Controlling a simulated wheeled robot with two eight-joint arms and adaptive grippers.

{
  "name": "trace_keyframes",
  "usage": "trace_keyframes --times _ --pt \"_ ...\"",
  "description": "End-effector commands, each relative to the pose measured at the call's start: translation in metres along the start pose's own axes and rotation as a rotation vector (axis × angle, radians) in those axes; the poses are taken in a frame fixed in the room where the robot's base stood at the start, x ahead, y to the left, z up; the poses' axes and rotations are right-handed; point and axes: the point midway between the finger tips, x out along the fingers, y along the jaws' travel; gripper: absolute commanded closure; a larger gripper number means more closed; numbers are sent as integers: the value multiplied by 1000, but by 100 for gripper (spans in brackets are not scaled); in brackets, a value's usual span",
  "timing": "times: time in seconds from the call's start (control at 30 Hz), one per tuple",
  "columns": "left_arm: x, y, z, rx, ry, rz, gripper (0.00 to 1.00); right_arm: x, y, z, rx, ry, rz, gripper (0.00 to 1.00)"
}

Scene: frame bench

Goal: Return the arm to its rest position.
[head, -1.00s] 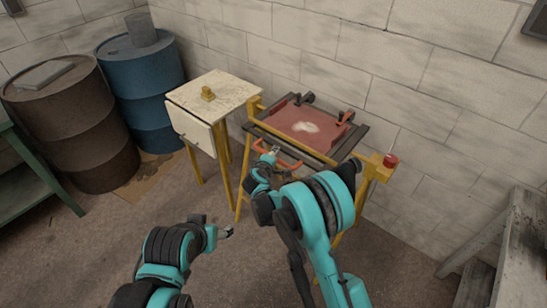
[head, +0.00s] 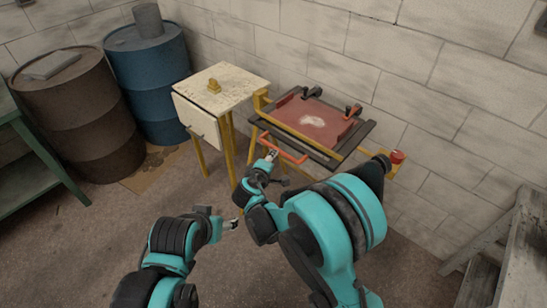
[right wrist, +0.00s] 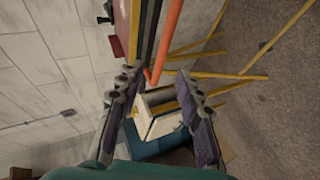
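My right gripper (head: 270,156) is just in front of the orange handle (head: 285,149) on the bench frame. In the right wrist view its two fingers (right wrist: 158,76) are spread apart with nothing between them. The orange handle (right wrist: 170,38) shows there beyond the fingertips, apart from them. My left gripper (head: 231,224) is low in the middle of the head view, over the floor. It is small and partly turned away, so its opening is unclear. My right arm hides the lower right part of the bench frame.
The yellow-legged bench frame (head: 262,103) carries a red panel (head: 308,120) with dark clamps. A red button (head: 397,157) sits on its right side. A small table (head: 235,84) stands left of it, with barrels (head: 149,80) behind.

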Motion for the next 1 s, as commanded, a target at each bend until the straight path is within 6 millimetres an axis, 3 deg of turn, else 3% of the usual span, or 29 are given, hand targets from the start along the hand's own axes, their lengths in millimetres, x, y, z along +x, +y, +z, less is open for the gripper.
trace_keyframes --times 0.57,0.67,0.77,1.0 --pt "0 0 0 0 0 0 39 -2 5 6 15 -7 -8 64" --pt "0 0 0 0 0 0 39 -9 21 25 68 -30 -38 64" --pt "0 0 0 0 0 0 39 -23 45 60 162 -69 -89 64" --pt "0 0 0 0 0 0 39 -84 84 158 466 -170 -227 64"
